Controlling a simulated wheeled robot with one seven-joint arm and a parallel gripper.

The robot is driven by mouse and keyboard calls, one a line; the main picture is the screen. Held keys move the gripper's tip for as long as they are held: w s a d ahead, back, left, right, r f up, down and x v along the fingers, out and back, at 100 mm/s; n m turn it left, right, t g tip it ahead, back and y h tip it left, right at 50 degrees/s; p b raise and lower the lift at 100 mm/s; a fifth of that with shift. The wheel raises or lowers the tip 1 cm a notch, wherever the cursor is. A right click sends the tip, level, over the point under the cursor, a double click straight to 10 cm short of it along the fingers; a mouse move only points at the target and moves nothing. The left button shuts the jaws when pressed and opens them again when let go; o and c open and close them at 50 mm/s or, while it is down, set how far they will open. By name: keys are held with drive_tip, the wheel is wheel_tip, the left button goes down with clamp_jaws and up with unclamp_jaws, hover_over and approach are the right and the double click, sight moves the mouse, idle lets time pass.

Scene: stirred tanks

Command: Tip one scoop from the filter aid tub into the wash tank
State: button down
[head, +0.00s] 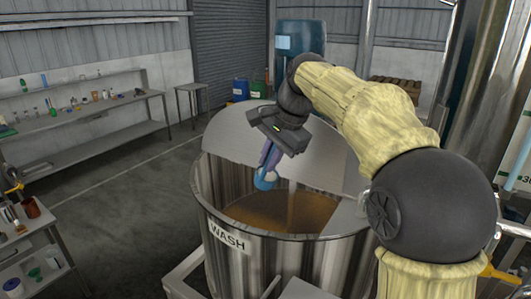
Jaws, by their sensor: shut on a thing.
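The wash tank (222,238) is a large steel drum with a "WASH" label, standing in the middle of the head view. Its half lid (225,142) is raised at the back, and brown liquid (275,208) shows inside. My gripper (268,160) is over the tank opening, pointing down. It is shut on a blue scoop (265,180), which hangs tilted above the liquid. Whether the scoop holds any powder cannot be seen. I cannot make out the filter aid tub for certain.
Shelves (90,118) with bottles line the left wall. A tall steel vessel (490,80) is at right. Open floor lies left of the tank.

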drive_tip(key=d+f+t+y+b, duration=0.1)
drive_tip(key=s+d+f+t+y+b, duration=0.1)
drive_tip(key=f+y+b, duration=0.1)
drive_tip(key=s+d+f+t+y+b, duration=0.1)
drive_tip(key=y+b, duration=0.1)
drive_tip(key=shift+d+f, duration=0.15)
drive_tip(key=shift+f, duration=0.1)
idle(0.5)
drive_tip(key=f+t+y+b, duration=0.1)
drive_tip(key=b, duration=0.3)
drive_tip(key=d+y+b, duration=0.1)
drive_tip(key=b, duration=0.4)
drive_tip(key=s+f+t+y+b, duration=0.1)
drive_tip(key=b, duration=0.3)
drive_tip(key=shift+s+d+f+t+b, duration=0.1)
drive_tip(key=shift+d+f+t+b, duration=0.2)
drive_tip(key=f+t+y+b, duration=0.1)
drive_tip(key=b, duration=0.4)
drive_tip(key=d+y+b, duration=0.1)
drive_tip(key=y+b, duration=0.1)
drive_tip(key=b, duration=0.2)
drive_tip(key=shift+s+f+t+b, duration=0.35)
drive_tip(key=shift+f+t+b, duration=0.05)
drive_tip(key=shift+r, duration=0.15)
idle(0.9)
